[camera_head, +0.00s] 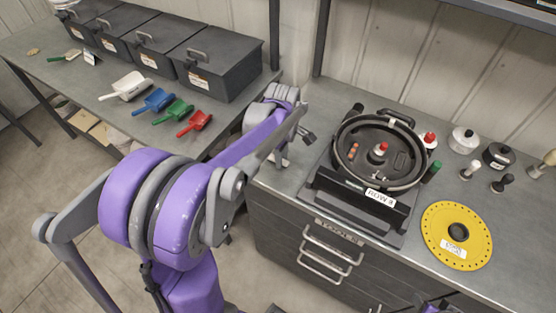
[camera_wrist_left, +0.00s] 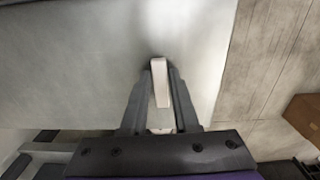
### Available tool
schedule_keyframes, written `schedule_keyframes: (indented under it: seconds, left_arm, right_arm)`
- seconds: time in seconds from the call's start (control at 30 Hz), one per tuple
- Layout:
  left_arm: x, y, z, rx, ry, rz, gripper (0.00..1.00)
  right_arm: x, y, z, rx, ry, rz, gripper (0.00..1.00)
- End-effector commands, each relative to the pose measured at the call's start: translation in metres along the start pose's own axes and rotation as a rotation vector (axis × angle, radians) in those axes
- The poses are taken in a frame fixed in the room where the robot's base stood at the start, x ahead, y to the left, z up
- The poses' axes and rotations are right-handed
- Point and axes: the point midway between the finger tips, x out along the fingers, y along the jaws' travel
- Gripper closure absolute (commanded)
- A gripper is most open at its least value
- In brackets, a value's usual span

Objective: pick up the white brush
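A white, bar-shaped piece, which looks like the white brush's handle, shows in the left wrist view (camera_wrist_left: 161,85). It lies between the two dark fingers of my left gripper (camera_wrist_left: 161,75), with its far end just past the fingertips. The fingers are close along both its sides; whether they press on it I cannot tell. In the head view my left gripper (camera_head: 300,138) is low over the bench, left of the black seed meter, and the brush cannot be made out clearly there. My right gripper is out of view.
The seed meter (camera_head: 348,160) stands right of my left gripper, with a yellow disc (camera_head: 478,222) and several small knobs beyond it. Black bins (camera_head: 222,68) and coloured scoops, including a red one (camera_head: 196,122), are on the left bench. The bench edge is close to my gripper.

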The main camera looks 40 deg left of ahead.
Motion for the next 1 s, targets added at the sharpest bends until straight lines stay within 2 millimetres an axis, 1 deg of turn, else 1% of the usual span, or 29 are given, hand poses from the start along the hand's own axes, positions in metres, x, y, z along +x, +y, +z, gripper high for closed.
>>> schedule_keyframes:
  seconds: [0.03, 0.13, 0.53, 0.67, 0.77, 1.0]
  left_arm:
    - [0.000, 0.000, 0.000, 0.000, 0.000, 0.000, 0.82]
    - [0.000, 0.000, 0.000, 0.000, 0.000, 0.000, 1.00]
    - [-0.001, 0.000, 0.000, 0.000, 0.000, 0.000, 1.00]
    - [-0.007, 0.000, 0.000, 0.000, 0.000, 0.000, 1.00]
    - [-0.018, 0.000, 0.000, 0.000, 0.000, 0.000, 1.00]
    - [-0.067, 0.000, 0.000, 0.000, 0.000, 0.000, 1.00]
  right_arm:
    - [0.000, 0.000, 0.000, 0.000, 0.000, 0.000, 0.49]
    - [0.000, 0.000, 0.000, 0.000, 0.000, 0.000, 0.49]
    - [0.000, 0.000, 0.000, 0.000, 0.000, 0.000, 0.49]
    - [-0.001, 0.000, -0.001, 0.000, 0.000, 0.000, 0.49]
    - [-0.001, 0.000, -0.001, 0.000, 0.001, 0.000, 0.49]
    - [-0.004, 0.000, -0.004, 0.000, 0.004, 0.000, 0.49]
